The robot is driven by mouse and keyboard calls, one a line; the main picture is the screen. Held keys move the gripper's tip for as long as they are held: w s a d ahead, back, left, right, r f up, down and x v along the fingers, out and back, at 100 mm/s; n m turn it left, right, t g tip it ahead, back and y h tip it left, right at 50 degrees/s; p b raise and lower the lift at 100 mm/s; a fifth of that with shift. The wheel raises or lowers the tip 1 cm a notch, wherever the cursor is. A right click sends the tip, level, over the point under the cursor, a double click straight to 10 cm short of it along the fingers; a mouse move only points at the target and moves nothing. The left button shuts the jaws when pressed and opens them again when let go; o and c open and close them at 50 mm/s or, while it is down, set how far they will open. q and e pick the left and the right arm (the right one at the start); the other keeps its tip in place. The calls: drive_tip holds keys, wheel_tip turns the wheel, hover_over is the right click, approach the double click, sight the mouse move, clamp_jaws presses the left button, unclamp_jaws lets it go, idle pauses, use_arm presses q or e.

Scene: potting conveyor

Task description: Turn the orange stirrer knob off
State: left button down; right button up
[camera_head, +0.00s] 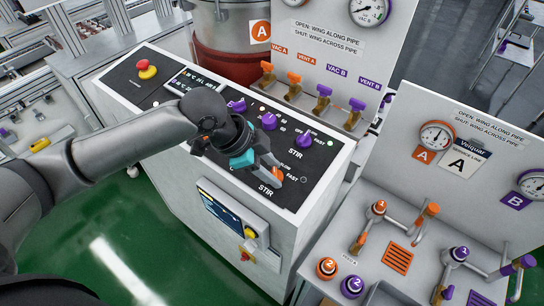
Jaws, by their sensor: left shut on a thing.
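The orange stirrer knob (278,175) is on the black top panel of the white control cabinet (245,208), near its front right corner. The labels STIR and FAST show beside it. My left gripper (273,171) reaches in from the left and is shut on this knob. The fingers and wrist hide part of the knob and the markings to its left, so I cannot read its setting surely. A purple STIR knob (304,140) stands behind it on the same panel. My right gripper is not in view.
More purple knobs (269,121) and a red stop button (146,68) are on the panel. Orange and purple valve handles (294,78) stand at the back. A screen (222,217) is on the cabinet front. Pipes and valves (379,208) fill the right bench.

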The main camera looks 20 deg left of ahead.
use_arm(q)
drive_tip(key=shift+n+p, duration=0.5)
drive_tip(key=shift+p, duration=0.05)
drive_tip(key=shift+c, duration=2.1)
unclamp_jaws()
drive_tip(key=v, duration=1.5)
drive_tip(key=shift+s, duration=0.35)
